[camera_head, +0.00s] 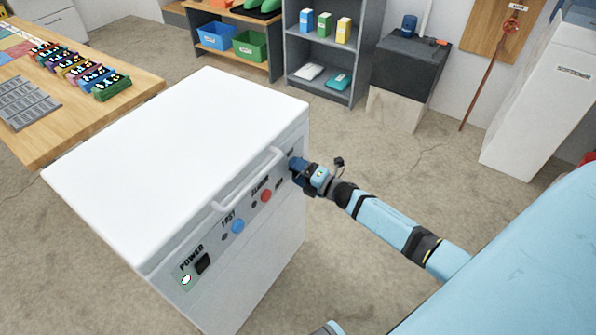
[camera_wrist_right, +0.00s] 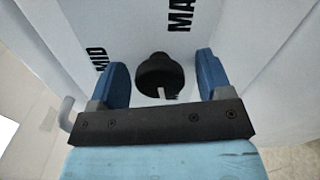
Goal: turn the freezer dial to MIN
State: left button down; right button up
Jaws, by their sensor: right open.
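The white chest freezer (camera_head: 165,150) stands in the middle of the head view, with its control panel facing the lower right. In the right wrist view its round black dial (camera_wrist_right: 160,75) shows between my fingers, with a pale mark at its lower edge. The labels MID (camera_wrist_right: 100,60) and MAX (camera_wrist_right: 181,15) are readable near it; no MIN label shows. My right gripper (camera_head: 298,165) is at the far right end of the panel. In the wrist view it (camera_wrist_right: 164,83) is open, one finger on each side of the dial with visible gaps.
A white handle (camera_head: 248,180) juts from the freezer front beside my right gripper. The panel also has a red button (camera_head: 266,195), a blue button (camera_head: 238,226) and a power switch (camera_head: 203,263).

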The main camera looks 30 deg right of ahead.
pick_arm(q)
jog(key=shift+a+f+p, duration=0.15)
jog(key=shift+a+p, duration=0.05)
jog(key=shift+p, duration=0.6)
pick_arm(e)
jog(key=v, duration=1.3)
jog(key=shift+s+d, duration=0.2)
jog(key=shift+s, duration=0.15)
pick_arm(q)
jog(key=shift+d+r, duration=0.1)
jog(key=shift+r, duration=0.15)
jog(key=shift+s, duration=0.1)
